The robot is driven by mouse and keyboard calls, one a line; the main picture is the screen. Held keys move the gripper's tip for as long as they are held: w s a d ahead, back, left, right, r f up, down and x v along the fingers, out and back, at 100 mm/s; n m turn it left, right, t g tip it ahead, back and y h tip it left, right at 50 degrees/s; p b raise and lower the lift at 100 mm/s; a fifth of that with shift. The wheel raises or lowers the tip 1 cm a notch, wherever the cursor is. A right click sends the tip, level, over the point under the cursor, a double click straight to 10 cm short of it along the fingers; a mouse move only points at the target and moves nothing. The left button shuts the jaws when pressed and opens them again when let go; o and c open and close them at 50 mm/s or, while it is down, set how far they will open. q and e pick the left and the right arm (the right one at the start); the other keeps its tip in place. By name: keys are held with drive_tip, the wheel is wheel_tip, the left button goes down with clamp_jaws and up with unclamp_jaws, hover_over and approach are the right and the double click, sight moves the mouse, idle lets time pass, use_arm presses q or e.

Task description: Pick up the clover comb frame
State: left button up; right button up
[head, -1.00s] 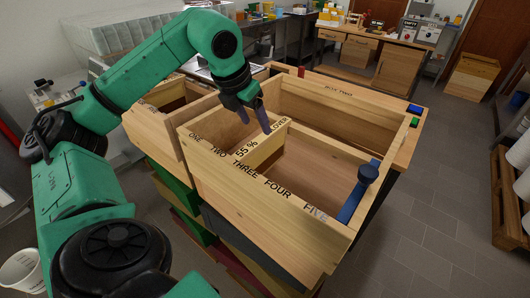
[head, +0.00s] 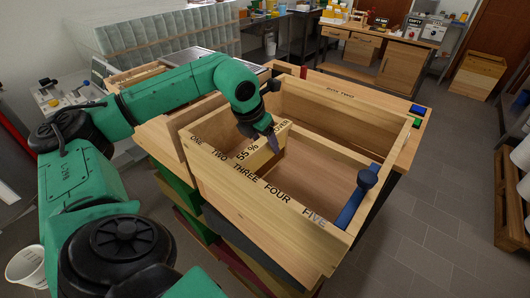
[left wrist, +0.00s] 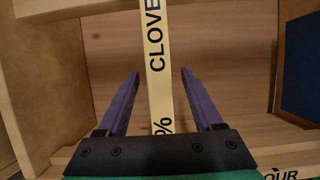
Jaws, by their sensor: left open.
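The clover comb frame (head: 262,160) is a pale wooden frame hanging inside a wooden box (head: 218,172), near the slot marked TWO. Its top bar is lettered "55 %" and CLOVER. My left gripper (head: 271,138) is over this bar, hiding part of the lettering in the head view. In the left wrist view the bar (left wrist: 158,62) runs between the two purple fingers of the left gripper (left wrist: 160,76), with a gap on each side. The gripper is open and holds nothing. My right gripper is not in view.
The box rim is lettered ONE to FIVE. A wooden bench (head: 400,150) lies behind, a white bucket (head: 25,268) at lower left.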

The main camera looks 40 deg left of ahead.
use_arm(q)
drive_tip(key=shift+f, duration=0.15)
idle(0.3)
clamp_jaws()
idle(1.2)
